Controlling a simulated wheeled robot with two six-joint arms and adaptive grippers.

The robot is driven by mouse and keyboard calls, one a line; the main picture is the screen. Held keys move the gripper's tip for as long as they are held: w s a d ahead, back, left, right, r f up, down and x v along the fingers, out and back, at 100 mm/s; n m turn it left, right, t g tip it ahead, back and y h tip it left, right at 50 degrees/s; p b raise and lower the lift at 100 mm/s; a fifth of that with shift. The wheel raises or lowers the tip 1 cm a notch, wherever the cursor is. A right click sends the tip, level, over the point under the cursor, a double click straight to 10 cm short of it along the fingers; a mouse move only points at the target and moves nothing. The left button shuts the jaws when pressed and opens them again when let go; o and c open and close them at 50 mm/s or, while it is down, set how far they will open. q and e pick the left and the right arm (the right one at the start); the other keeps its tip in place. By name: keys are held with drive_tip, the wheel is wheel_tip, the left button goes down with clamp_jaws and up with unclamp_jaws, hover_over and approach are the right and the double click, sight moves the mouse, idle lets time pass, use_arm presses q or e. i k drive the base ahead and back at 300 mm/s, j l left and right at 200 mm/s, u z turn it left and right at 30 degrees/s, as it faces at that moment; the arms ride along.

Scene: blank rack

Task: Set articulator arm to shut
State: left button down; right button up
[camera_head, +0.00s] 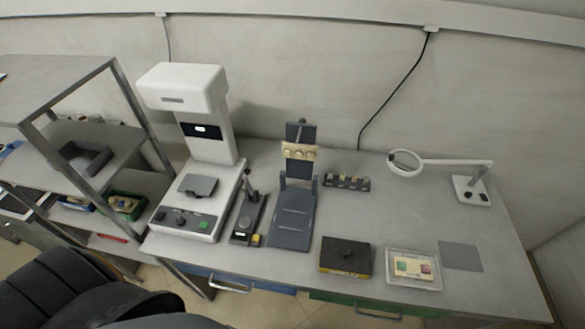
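The articulator (291,214) stands near the middle of the grey bench. It has a flat dark grey base plate lying toward the front edge. Its arm (300,133) stands raised at the back of the base, so the articulator is open. A cream dental piece (299,151) with several round studs is on the front of the raised arm. Neither of my grippers is in view.
A white machine (205,146) and a small black-posted device (246,222) stand left of the articulator. A black block (346,257), clear tray (390,276), grey mat (461,257), small rack (347,182) and magnifier lamp (472,188) are right.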

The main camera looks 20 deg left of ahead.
sight(299, 149)
drive_tip(key=u, duration=0.7)
